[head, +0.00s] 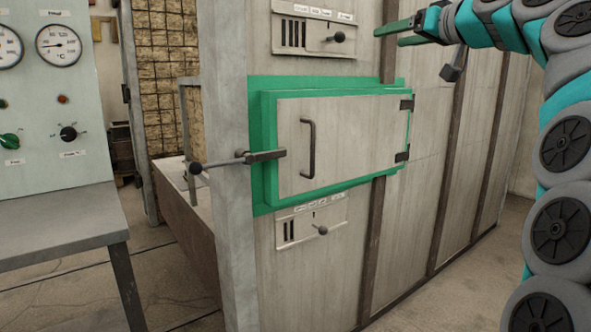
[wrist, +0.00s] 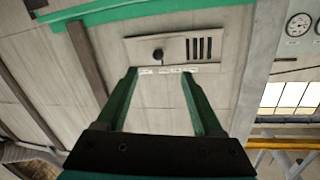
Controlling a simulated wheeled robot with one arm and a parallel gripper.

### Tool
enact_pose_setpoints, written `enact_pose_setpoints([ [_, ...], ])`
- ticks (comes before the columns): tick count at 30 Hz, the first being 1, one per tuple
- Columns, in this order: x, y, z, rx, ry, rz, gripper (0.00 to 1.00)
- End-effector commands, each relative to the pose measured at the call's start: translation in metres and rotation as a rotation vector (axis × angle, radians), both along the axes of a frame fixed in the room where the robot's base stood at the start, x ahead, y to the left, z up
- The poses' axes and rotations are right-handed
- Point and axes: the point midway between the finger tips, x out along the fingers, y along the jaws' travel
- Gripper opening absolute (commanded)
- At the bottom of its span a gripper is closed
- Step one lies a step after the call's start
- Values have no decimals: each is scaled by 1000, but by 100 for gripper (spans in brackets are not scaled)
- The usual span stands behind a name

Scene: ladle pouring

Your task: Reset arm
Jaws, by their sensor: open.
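My gripper (head: 388,37) is at the upper right in the head view, raised in front of the furnace wall, with its two green fingers pointing left. The fingers also show in the wrist view (wrist: 159,72), spread apart with nothing between them. My arm reaches in from the right edge of the head view. The gripper is above and to the right of the green-framed door (head: 345,140) and looks clear of it. The door looks shut, with a dark vertical handle (head: 309,148). A latch lever (head: 240,160) lies across its left edge.
A vent panel with a knob (head: 315,29) is above the door, and another (head: 311,221) is below it. A dark lever (head: 453,68) hangs close under my arm. A control panel with gauges (head: 50,100) and a grey table (head: 62,222) stand left. Floor is open at lower right.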

Motion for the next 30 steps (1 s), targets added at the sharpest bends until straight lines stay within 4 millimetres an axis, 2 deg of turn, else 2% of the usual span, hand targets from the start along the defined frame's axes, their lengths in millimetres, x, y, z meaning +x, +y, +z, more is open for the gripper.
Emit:
enact_pose_setpoints([
  [8, -2, 24, -39, -7, 115, 27, 69],
  [14, -12, 51, -84, -25, 242, 51, 69],
  [17, -23, 69, -122, -44, 341, 66, 69],
  [22, -59, 100, -205, -97, 549, 83, 69],
  [26, -97, 115, -271, -148, 711, 81, 69],
  [30, -148, 122, -341, -210, 882, 64, 69],
])
